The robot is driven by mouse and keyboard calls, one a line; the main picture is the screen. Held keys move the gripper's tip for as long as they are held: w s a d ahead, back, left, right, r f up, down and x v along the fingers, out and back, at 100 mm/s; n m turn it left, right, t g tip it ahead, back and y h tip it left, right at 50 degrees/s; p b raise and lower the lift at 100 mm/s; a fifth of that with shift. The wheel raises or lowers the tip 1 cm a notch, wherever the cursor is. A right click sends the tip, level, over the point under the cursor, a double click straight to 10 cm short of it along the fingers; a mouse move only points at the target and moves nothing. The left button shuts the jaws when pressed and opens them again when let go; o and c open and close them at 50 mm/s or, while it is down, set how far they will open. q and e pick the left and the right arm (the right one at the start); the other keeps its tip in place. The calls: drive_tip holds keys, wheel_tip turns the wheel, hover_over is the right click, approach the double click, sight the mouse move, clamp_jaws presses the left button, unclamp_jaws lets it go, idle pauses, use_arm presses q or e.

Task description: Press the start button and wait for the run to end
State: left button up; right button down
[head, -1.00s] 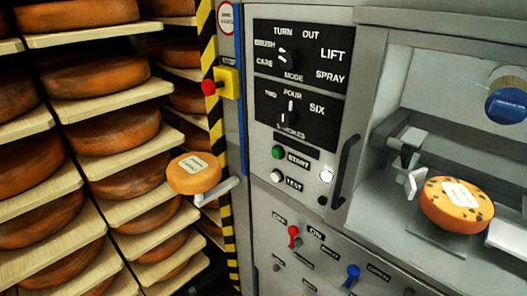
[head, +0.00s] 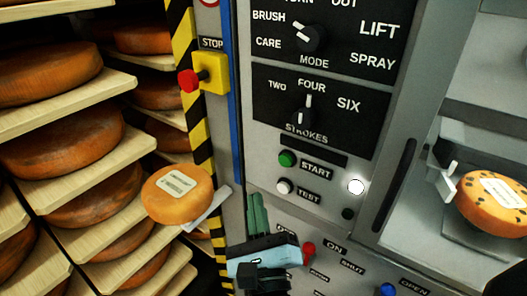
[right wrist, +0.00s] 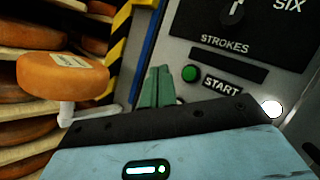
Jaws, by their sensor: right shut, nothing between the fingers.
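The green START button (head: 287,159) sits on the grey control panel (head: 262,195), left of its START label, above the white TEST button (head: 284,186). It also shows in the right wrist view (right wrist: 190,74). My right gripper (head: 258,212) is shut and empty, its green fingers pointing up, just below and left of the buttons. In the right wrist view its fingertips (right wrist: 157,84) appear left of the green button, with a visible gap between. A round white lamp (head: 356,187) right of START is bright. My left gripper is not in view.
A yellow box with a red stop button (head: 189,81) is at the panel's left edge. A cheese wheel (head: 177,194) sits on a small arm beside the panel. Shelves of cheese fill the left. A dark handle (head: 395,185) and spotted cheese (head: 495,203) are at right. Red (head: 308,252) and blue switches are below.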

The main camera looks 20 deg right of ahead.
sight(285, 161)
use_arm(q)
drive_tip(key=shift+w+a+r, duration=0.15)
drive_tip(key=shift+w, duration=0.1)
use_arm(e)
drive_tip(key=w+d+m, duration=0.1)
drive_tip(key=w+d, duration=0.5)
drive_tip(key=shift+w+r, duration=0.15)
idle(0.7)
idle(1.4)
drive_tip(key=shift+w+d, duration=0.1)
drive_tip(key=shift+d, duration=0.05)
idle(0.4)
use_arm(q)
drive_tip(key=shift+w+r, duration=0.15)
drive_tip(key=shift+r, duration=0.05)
use_arm(e)
drive_tip(key=shift+w+d, duration=0.2)
drive_tip(key=shift+d, duration=0.05)
